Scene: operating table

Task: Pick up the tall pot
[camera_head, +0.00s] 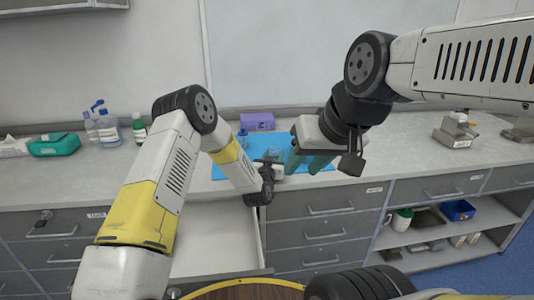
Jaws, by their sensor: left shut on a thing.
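My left gripper (272,162) is over the front part of the blue mat (225,172) on the counter. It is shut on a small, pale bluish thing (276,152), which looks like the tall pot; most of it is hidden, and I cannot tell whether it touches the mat. My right gripper (308,162) is just to the right, pointing down over the mat. Its two greenish fingers look apart, with nothing clear between them.
A purple box (257,122) stands at the back of the mat. Bottles (109,130) and a teal box (55,144) are at the left. A drawer (215,240) is pulled out below the counter. A grey device (455,132) stands at the right. Open shelves hold a blue bin (458,210).

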